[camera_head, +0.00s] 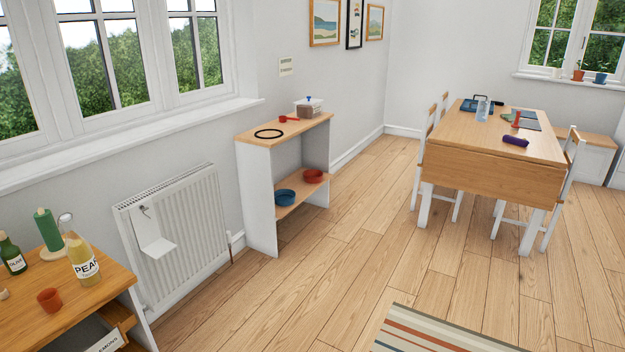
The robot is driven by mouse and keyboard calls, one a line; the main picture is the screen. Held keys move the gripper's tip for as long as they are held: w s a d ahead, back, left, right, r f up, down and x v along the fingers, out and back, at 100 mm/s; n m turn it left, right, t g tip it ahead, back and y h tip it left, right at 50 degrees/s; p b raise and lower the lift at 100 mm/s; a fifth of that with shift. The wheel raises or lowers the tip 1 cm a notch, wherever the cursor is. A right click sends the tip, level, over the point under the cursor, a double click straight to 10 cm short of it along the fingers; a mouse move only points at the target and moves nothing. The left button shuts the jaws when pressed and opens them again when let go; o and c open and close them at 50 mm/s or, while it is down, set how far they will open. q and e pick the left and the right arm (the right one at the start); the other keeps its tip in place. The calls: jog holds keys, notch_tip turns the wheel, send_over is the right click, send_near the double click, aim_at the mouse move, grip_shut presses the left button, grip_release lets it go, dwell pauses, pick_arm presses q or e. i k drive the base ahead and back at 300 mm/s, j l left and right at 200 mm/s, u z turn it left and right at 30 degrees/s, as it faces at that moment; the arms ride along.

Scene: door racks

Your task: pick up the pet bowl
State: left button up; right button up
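A blue bowl (285,197) and a red bowl (313,176) sit apart on the lower shelf (296,197) of a small white unit with a wooden top, left of the picture's middle. The blue one is nearer to me. Both look like pet bowls; I cannot tell which one the task means. Neither of my grippers is in view.
On the unit's top (305,129) are a black ring (268,133), a red scoop (288,118) and a clear tub (308,107). A radiator (180,235) and a counter (75,300) stand left. A table (490,150) with chairs stands right. Open wooden floor (370,240) lies between.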

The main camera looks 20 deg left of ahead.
aim_at(311, 176)
jog(key=i+u, duration=0.1)
jog(key=i, duration=4.25)
jog(key=i+u, duration=0.3)
jog(key=i, duration=0.2)
jog(key=i+l+u, duration=0.3)
jog(key=i, duration=0.2)
jog(key=i+l+u, duration=0.2)
jog(key=i+u, duration=0.15)
jog(key=i+l+u, duration=0.3)
jog(key=i+l, duration=0.15)
jog(key=i, duration=0.1)
